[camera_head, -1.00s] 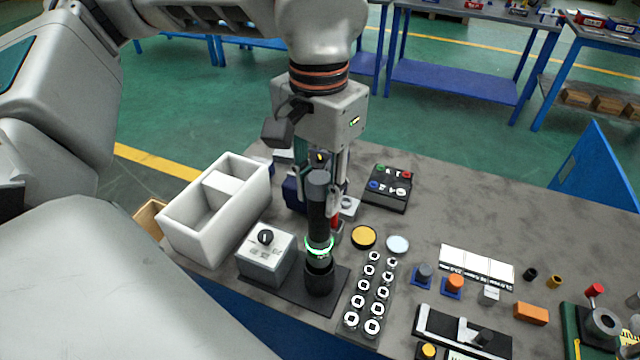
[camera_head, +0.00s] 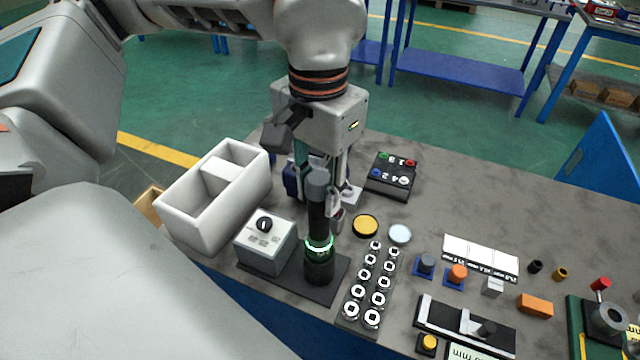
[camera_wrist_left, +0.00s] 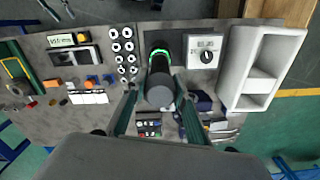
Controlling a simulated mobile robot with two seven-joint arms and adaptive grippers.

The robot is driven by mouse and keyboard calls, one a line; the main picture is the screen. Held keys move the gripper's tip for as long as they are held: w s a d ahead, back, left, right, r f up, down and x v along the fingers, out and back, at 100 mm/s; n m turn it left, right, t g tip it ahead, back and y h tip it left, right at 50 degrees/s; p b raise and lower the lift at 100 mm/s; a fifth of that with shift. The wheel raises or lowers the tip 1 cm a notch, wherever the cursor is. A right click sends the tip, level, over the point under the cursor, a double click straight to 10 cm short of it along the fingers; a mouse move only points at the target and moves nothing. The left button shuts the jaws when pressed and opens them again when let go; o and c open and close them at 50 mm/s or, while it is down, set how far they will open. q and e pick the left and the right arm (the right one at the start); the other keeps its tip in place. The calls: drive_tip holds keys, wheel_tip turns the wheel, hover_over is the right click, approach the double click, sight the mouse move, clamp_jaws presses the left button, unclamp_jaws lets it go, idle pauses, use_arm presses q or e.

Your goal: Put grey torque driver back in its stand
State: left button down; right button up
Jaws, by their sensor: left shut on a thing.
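The torque driver (camera_head: 317,212) is a dark grey upright cylinder with a glowing green ring near its lower end. It stands in a short black round holder (camera_head: 319,268) on a black base plate (camera_head: 330,285). The ring sits right at the holder's top, and the holder's inside is hidden. My left gripper (camera_head: 330,197) is shut on the driver's upper part, partly hidden behind it in the head view. In the left wrist view the driver (camera_wrist_left: 160,90) shows end-on between the two fingers of my left gripper (camera_wrist_left: 157,88). My right gripper is not in view.
A grey box with a black knob (camera_head: 266,250) stands left of the holder. A white open bin (camera_head: 180,215) is farther left. Several sockets in a rack (camera_head: 368,285) are close on the right. A black button box (camera_head: 391,178) is behind. Bare table lies at the right back.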

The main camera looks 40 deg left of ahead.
use_arm(q)
drive_tip(key=shift+f+b, duration=0.35)
drive_tip(key=shift+f, duration=0.35)
drive_tip(key=c, duration=1.5)
unclamp_jaws()
drive_tip(key=shift+r, duration=0.1)
